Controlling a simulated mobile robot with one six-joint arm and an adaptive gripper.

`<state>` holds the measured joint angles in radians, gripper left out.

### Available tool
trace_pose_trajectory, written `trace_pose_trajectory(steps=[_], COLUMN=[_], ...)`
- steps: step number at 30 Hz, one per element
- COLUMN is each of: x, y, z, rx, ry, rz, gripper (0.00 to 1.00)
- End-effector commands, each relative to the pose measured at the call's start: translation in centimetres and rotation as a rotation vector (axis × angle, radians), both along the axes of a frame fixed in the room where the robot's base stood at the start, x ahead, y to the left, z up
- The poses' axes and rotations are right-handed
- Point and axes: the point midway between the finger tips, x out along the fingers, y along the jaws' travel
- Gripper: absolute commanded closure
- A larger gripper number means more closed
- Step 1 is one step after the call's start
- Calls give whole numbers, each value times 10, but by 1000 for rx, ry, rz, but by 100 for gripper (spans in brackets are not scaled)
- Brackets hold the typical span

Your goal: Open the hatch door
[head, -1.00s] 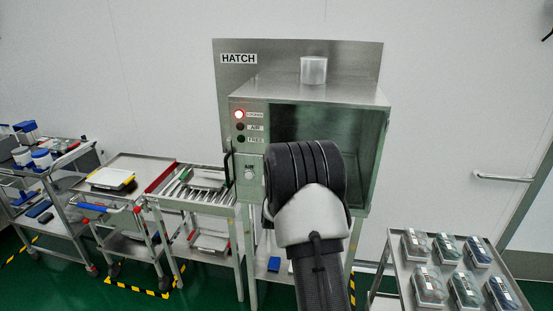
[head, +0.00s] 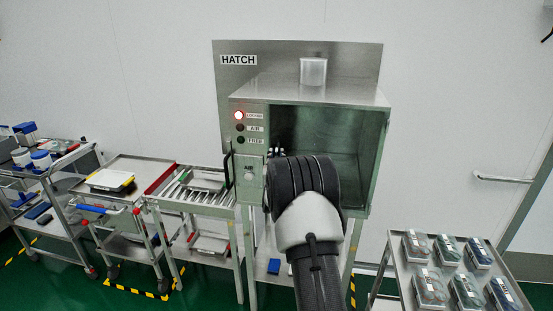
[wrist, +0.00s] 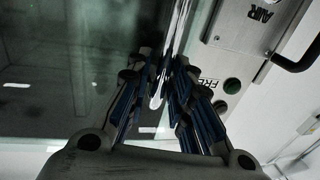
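The hatch (head: 330,97) is a steel cabinet with a large dark glass front and a "HATCH" sign. In the wrist view the glass (wrist: 60,65) fills the left side. A shiny upright bar (wrist: 157,96) on the door, looking like its handle, lies between the fingers of my gripper (wrist: 163,68). The fingers are apart, one on each side of the bar, and I see no clear grip on it. In the head view my wrist hides most of my gripper (head: 275,152) and the bar; the fingertips show at the left edge of the glass.
A dark handle (head: 228,168) is on the cabinet's left side. A roller table (head: 195,192) stands left; a cart (head: 440,250) with several packages stands right.

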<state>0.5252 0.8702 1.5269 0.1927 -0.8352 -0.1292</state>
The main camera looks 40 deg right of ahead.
Motion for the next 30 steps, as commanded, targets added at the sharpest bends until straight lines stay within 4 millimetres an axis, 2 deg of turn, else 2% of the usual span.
trace_pose_trajectory(steps=[8,25,30], x=[0,0,-6], y=[0,1,6], z=[0,0,-1], rx=[0,-1,-2], ry=[0,0,0], rz=[0,2,24], gripper=[100,100,100])
